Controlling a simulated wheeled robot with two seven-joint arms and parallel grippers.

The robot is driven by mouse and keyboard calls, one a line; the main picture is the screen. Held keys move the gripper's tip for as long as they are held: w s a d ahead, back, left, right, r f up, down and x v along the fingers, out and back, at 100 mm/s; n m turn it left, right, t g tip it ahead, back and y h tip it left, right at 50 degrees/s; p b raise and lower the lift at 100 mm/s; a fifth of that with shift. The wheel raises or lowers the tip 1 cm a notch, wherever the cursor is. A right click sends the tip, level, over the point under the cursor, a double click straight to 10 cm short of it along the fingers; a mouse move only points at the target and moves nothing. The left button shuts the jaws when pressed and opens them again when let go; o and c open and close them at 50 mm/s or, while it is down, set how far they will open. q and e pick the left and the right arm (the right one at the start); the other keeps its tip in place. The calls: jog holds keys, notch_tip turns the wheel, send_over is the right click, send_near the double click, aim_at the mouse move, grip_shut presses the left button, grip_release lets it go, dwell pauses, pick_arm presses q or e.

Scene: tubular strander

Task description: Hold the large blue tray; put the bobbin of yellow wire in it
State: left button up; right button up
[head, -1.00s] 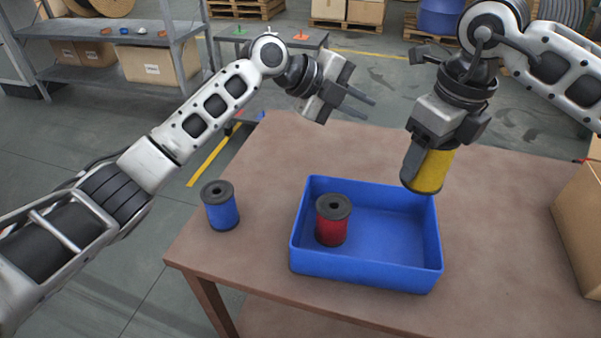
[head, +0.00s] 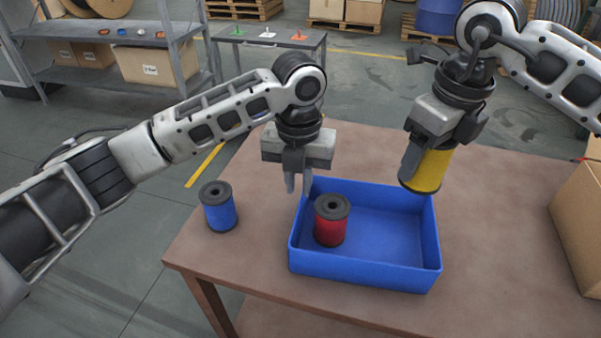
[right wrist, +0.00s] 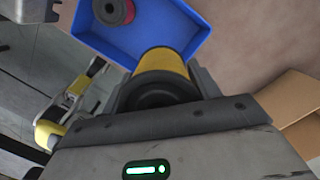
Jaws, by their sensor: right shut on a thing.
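The large blue tray (head: 380,276) sits on the brown table, and it also shows in the right wrist view (right wrist: 203,22). A red bobbin (head: 331,229) stands upright inside its left part. My right gripper (head: 414,160) is shut on the bobbin of yellow wire (head: 428,170), holding it slightly tilted at the tray's back right corner. In the right wrist view the yellow bobbin (right wrist: 163,62) sits between the fingers, overlapping the tray. My left gripper (head: 298,184) points down beside the tray's back left corner, its two fingertips apart. I cannot tell whether it touches the wall.
A blue bobbin (head: 218,207) stands on the table left of the tray. A cardboard box (head: 580,230) is at the right edge. The tray's middle and right floor are clear. A shelf (head: 110,50) and a small grey table (head: 270,42) stand behind.

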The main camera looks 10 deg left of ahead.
pick_arm(q)
notch_tip(320, 180, down, 11)
jog(key=shift+r, duration=0.15)
dwell(0.4)
grip_shut()
pick_arm(e)
notch_tip(320, 180, down, 10)
jog(key=shift+r, duration=0.2)
dwell(1.0)
pick_arm(q)
jog(key=shift+r, duration=0.1)
pick_arm(e)
jog(key=shift+f, duration=0.1)
dwell(1.2)
send_over(388, 246)
jog(key=shift+s+d+f, duration=0.1)
jog(key=shift+d+f, duration=0.05)
jog(key=shift+f, duration=2.1)
jog(key=shift+s+d+f, duration=0.1)
jog(key=shift+d+f, duration=0.05)
jog(key=shift+f, duration=2.1)
